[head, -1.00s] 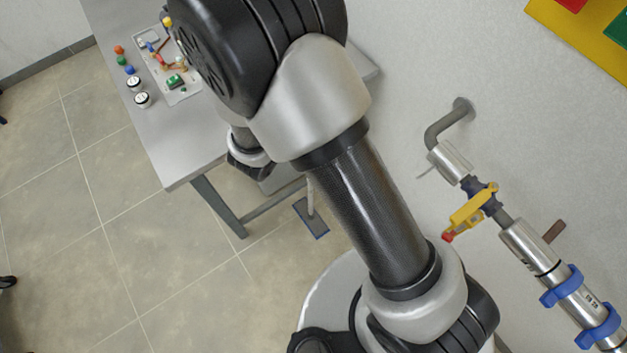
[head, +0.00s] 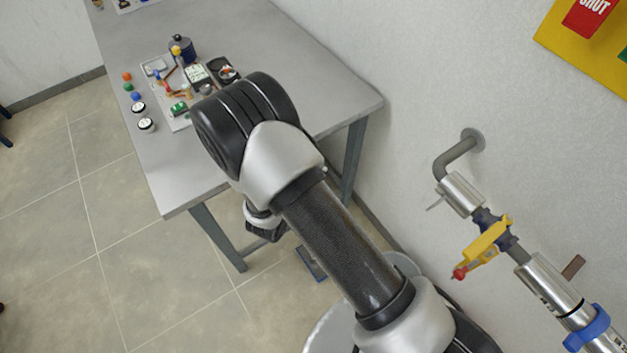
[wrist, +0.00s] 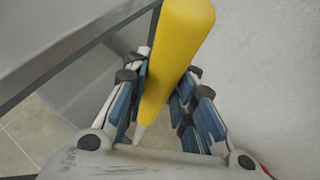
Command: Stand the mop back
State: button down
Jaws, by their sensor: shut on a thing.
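The mop's yellow handle grip (wrist: 178,45) stands between the fingers of my gripper (wrist: 160,90) in the wrist view, and the gripper is shut on it. Its upper end leans toward the top of that picture. A thin pale shaft shows below the grip, near my palm. In the head view a flat, blue-edged mop head (head: 311,263) shows on the floor beside my arm, past the table legs. My arm hides most of the shaft and the fingers there.
A grey table (head: 330,85) with a board of small parts (head: 185,90) stands close to my arm. On the right, a wall pipe (head: 455,155) carries a yellow-handled valve (head: 485,245). Tiled floor (head: 120,260) is open at left.

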jog(key=shift+w+f, duration=0.1)
jog(key=shift+f, duration=1.2)
jog(key=shift+b, duration=0.35)
jog(key=shift+f, duration=0.2)
jog(key=c, duration=1.3)
grip_release()
jog(key=shift+c, duration=0.2)
jog(key=shift+r, duration=0.1)
